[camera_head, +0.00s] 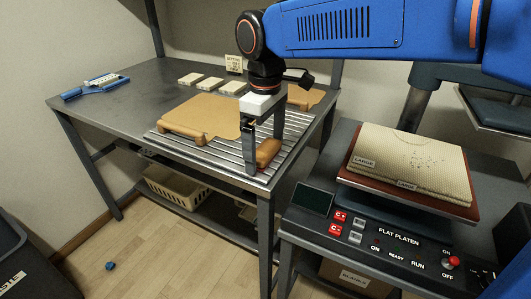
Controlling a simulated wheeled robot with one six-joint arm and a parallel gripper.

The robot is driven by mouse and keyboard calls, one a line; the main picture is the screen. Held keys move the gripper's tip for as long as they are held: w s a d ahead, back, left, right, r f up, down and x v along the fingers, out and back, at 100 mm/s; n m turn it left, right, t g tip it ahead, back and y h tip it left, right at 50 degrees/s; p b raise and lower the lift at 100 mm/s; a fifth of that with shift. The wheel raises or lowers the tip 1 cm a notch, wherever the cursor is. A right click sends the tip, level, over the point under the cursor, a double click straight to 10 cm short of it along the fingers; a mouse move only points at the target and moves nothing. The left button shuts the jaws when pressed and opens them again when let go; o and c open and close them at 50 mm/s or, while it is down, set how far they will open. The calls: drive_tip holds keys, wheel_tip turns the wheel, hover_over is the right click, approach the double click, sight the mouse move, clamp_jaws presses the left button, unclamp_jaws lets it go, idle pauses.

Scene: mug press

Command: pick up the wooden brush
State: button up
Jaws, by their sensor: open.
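The wooden brush (268,151) appears to be the small brown block on the slatted metal rack (228,151), near the table's front right corner. Its bristles, if any, cannot be made out. My gripper (264,166) points down right over it and is open. One finger stands in front of the brush's left part and the other is behind it. Whether the fingers touch the brush cannot be told. Part of the brush is hidden by the near finger.
White blocks (211,84) and a small sign (233,64) stand behind. The flat platen press (400,240) stands close at right.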

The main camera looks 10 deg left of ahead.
sight(265, 148)
drive_tip(key=shift+c, duration=0.6)
drive_tip(key=c, duration=1)
drive_tip(key=shift+o, duration=0.2)
wheel_tip(265, 148, up, 10)
drive_tip(key=shift+o, duration=0.7)
